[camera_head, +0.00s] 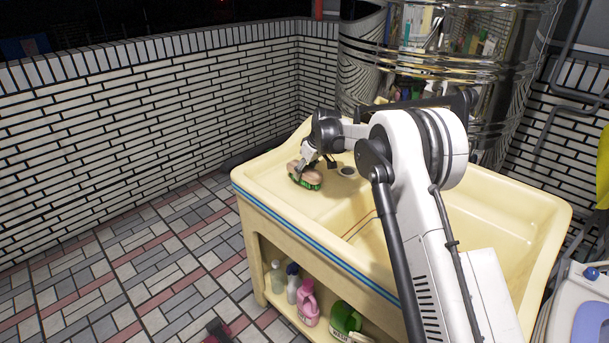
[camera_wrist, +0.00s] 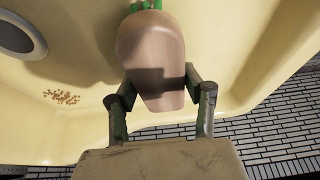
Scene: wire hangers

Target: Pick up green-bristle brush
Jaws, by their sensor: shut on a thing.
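The green-bristle brush (camera_head: 305,177) has a light wooden back and green bristles. In the head view it is at my gripper (camera_head: 311,165), over the left shallow part of the yellow sink (camera_head: 341,202). Its bristles point down toward the sink surface; I cannot tell whether they touch it. In the wrist view the brush's wooden back (camera_wrist: 150,50) fills the middle, with a few green bristles at the top edge. My gripper (camera_wrist: 158,88) has one finger on each side of the brush's near end and is shut on it.
A drain hole (camera_head: 347,171) lies right of the brush, and the deep basin is further right. Bottles, including a pink one (camera_head: 308,303) and a green one (camera_head: 345,318), stand on the shelf below. A shiny metal tank (camera_head: 440,70) stands behind the sink. Tiled floor is open at left.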

